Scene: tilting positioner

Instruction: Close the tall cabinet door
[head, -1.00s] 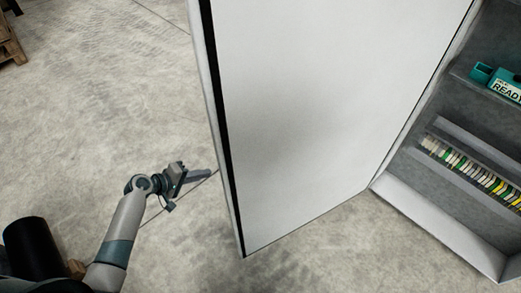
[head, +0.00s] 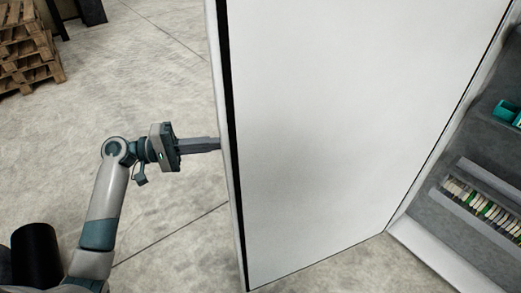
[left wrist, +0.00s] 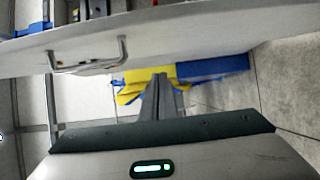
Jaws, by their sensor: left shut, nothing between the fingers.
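The tall cabinet door (head: 340,130) is a large pale panel with a black strip along its left edge. It stands swung open from the cabinet (head: 440,258) at the right. My left gripper (head: 216,144) is shut and empty at the door's free edge. Its fingertips meet the edge in the picture; I cannot tell whether they touch it. In the left wrist view, the gripper's fingers (left wrist: 162,85) point toward the door (left wrist: 190,42), which crosses the upper part with a bar handle (left wrist: 88,64). My right gripper is not in view.
The cabinet's shelves hold a teal bin (head: 507,112) and a row of small coloured items (head: 485,208). Wooden pallets (head: 28,50) stand at the far left. Yellow (left wrist: 145,78) and blue (left wrist: 212,67) things lie beyond the fingers.

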